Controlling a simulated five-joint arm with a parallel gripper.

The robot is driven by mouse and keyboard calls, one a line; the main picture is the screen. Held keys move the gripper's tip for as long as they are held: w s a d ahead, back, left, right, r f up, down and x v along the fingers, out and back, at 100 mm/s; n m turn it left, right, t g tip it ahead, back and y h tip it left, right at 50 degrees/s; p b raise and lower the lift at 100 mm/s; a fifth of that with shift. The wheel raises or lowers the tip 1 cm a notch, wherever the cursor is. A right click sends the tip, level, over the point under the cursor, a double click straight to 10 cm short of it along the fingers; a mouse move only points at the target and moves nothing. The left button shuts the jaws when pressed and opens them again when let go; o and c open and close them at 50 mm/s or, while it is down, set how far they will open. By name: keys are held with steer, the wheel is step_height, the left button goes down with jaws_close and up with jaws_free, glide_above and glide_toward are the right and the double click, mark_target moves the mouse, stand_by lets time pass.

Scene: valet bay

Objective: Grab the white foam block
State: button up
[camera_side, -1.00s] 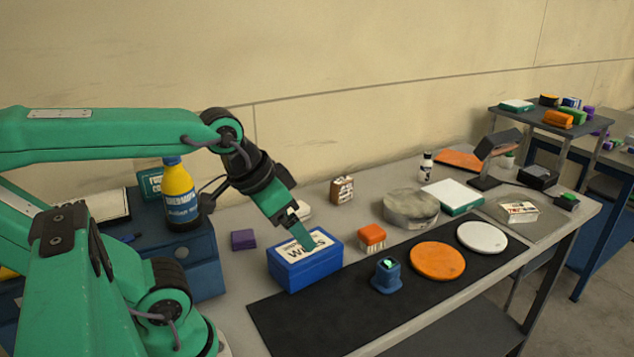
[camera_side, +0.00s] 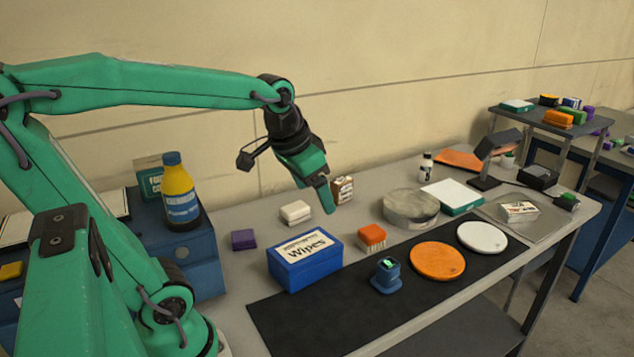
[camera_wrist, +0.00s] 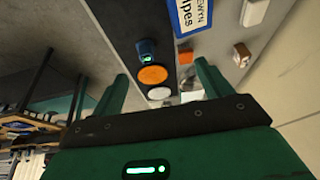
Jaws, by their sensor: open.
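The white foam block (camera_side: 295,212) lies on the grey bench behind the blue wipes box in the side view. It also shows at the top right of the wrist view (camera_wrist: 255,12). My gripper (camera_side: 327,207) is in the air to the right of the block and apart from it. In the wrist view my gripper's fingers (camera_wrist: 161,70) are spread with nothing between them, and the white block lies outside them, beyond the right finger.
The blue wipes box (camera_side: 305,260) stands in front of the white block. A purple block (camera_side: 243,239) lies to its left, and a brown labelled block (camera_side: 342,189) stands behind my gripper. An orange brush (camera_side: 371,238) and a grey round slab (camera_side: 411,208) are to the right.

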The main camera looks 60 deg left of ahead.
steer(key=w+a+f+g, duration=0.2)
steer(key=w+a, duration=0.5)
steer(key=a, duration=0.1)
steer(key=n+g, duration=0.1)
steer(key=g, duration=0.1)
glide_above(295, 206)
steer(key=d, duration=0.1)
steer(key=shift+h, duration=0.4)
step_height(295, 206, down, 15)
steer(key=shift+f, duration=0.15)
steer(key=shift+s+a+f, duration=0.1)
steer(key=shift+a+f, duration=0.25)
steer(key=shift+f, duration=1.3)
steer(key=shift+f, duration=2.6)
